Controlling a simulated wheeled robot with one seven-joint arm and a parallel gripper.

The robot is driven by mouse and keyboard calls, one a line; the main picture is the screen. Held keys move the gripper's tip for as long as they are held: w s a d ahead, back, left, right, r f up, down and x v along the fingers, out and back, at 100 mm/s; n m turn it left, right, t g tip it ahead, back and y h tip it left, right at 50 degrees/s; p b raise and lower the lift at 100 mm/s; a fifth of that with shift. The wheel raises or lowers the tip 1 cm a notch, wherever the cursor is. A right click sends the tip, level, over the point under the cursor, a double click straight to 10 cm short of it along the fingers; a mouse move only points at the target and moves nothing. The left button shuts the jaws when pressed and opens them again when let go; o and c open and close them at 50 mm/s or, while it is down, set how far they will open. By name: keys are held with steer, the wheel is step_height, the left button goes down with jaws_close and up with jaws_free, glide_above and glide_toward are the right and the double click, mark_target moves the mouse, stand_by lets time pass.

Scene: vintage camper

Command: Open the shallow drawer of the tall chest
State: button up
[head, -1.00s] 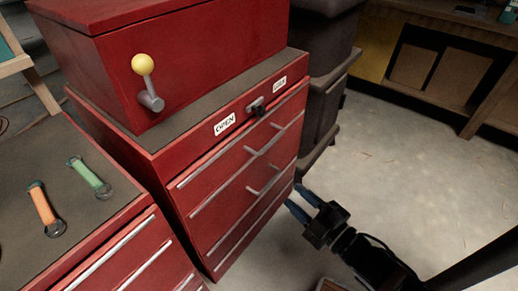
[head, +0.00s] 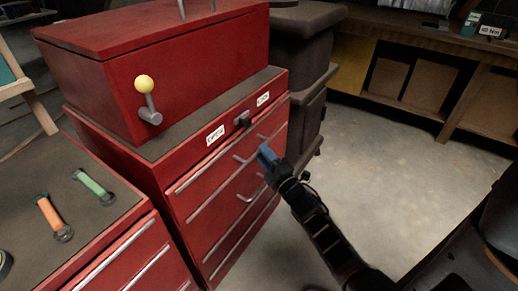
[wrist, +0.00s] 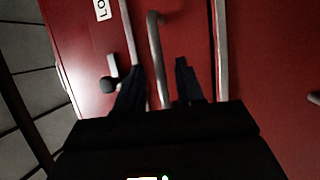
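The tall red chest (head: 212,231) stands in the middle of the head view, its drawers flush with the front. A dark latch (head: 243,119) sits on its top strip between the OPEN and LOCK labels. The shallow upper drawer's grey bar handle (head: 243,159) is partly hidden by my gripper (head: 266,153), which is at the chest front. In the wrist view, my gripper (wrist: 160,80) is open, with one finger on each side of the handle bar (wrist: 156,45). A gap shows on both sides of the bar. The latch knob (wrist: 109,84) is beside the left finger.
A red box with a yellow-knobbed lever (head: 145,88) sits on top of the chest. A lower red cabinet (head: 22,190) at left carries orange and green tools. Dark stacked cases (head: 308,50) stand behind the chest. The floor (head: 400,170) to the right is clear.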

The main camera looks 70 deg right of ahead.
steer(key=shift+x, duration=1.5)
jaws_close()
